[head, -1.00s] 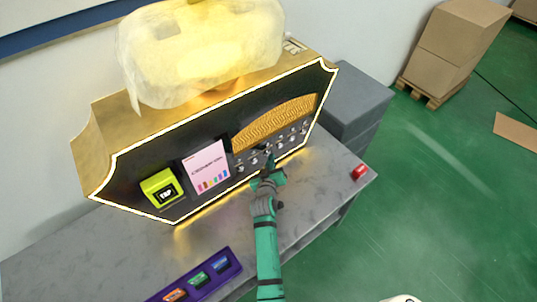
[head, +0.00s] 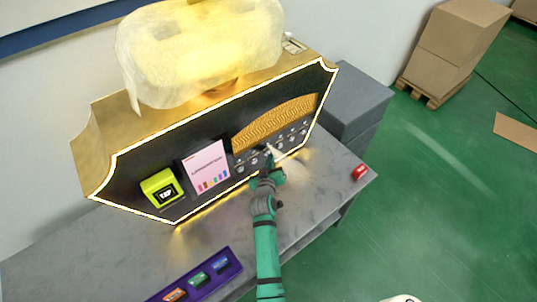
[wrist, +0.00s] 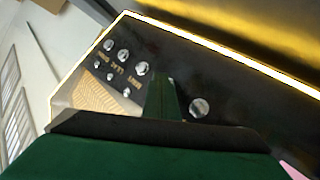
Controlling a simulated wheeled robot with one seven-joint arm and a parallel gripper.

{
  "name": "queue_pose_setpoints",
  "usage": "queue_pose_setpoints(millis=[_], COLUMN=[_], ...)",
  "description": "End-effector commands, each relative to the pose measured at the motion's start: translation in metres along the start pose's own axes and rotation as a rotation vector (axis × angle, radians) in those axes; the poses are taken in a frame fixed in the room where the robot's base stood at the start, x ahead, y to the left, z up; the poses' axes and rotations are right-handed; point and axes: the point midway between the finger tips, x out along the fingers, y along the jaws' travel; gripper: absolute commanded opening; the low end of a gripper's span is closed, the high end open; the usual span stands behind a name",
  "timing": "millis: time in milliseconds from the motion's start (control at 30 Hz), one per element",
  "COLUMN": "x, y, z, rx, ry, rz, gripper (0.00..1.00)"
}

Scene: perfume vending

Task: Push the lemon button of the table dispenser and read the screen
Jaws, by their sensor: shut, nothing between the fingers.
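The table dispenser (head: 140,160) is a black-fronted, gold-sided box with a glowing edge, standing on a grey table. Its white screen (head: 207,163) shows a dark line of text, too small to read, above several coloured bars. A row of round silver buttons (head: 293,137) runs right of the screen; they also show in the wrist view (wrist: 142,69) with small labels I cannot read surely. I cannot tell which is lemon. My gripper (head: 267,153) is shut and empty, its tip at the button row. In the wrist view its finger (wrist: 162,97) hides part of the row.
A pale mist (head: 287,168) hangs right of my gripper. A yellow-green card reader (head: 160,188) sits left of the screen. A purple tray (head: 235,262) with several small coloured items lies at the front; a red item (head: 359,172) is near the right edge.

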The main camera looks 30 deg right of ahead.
Motion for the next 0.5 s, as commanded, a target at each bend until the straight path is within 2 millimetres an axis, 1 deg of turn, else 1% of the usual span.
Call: queue_pose_setpoints(millis=[300,500], x=[-0.0101,-0.0107], y=[0.0072,0.0077], z=[0.0066,0.0070], rx=[0.000,0.000], ry=[0.001,0.001], rz=[0.000,0.000], gripper=[0.00,0.00])
